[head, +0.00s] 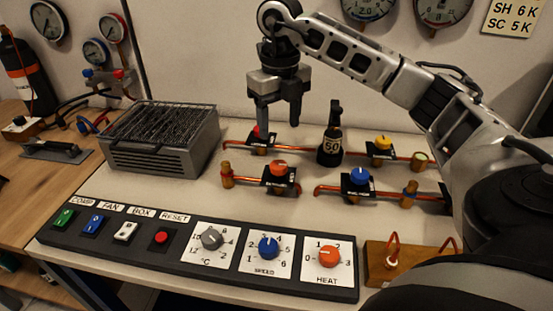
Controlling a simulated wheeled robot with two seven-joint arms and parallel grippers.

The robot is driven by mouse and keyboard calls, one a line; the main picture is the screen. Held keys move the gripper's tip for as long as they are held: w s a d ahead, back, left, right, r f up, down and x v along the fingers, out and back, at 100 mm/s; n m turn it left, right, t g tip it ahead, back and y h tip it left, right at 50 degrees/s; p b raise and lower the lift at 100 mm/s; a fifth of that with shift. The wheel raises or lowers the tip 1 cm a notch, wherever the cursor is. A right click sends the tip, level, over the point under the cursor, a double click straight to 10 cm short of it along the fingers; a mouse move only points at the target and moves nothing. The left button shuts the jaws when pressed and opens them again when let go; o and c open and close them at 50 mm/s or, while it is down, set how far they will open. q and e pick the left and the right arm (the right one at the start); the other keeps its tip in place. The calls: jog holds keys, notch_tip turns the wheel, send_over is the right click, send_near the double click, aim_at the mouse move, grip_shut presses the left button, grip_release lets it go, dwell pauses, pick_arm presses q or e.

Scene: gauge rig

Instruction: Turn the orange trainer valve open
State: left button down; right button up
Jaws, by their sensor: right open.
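The orange valve (278,168) has a round orange knob on a black plate, on a copper pipe in the front row of the trainer board. My right gripper (279,118) points down with its two fingers apart. It is empty and appears above and behind the orange valve, apart from it. One finger partly covers the red valve (259,136) in the back row. I cannot tell how far the orange knob is turned. My left gripper does not show.
A blue valve (360,176), a yellow valve (383,145) and a dark bottle-shaped weight (331,145) marked 50 stand close by. A control panel (200,265) with buttons and knobs lies in front. A grey ribbed box (160,155) is at left.

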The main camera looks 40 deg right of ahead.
aim_at(279, 164)
notch_tip(279, 164, down, 10)
jog(key=shift+f+p, duration=0.1)
jog(key=shift+p, duration=0.2)
jog(key=c, duration=1)
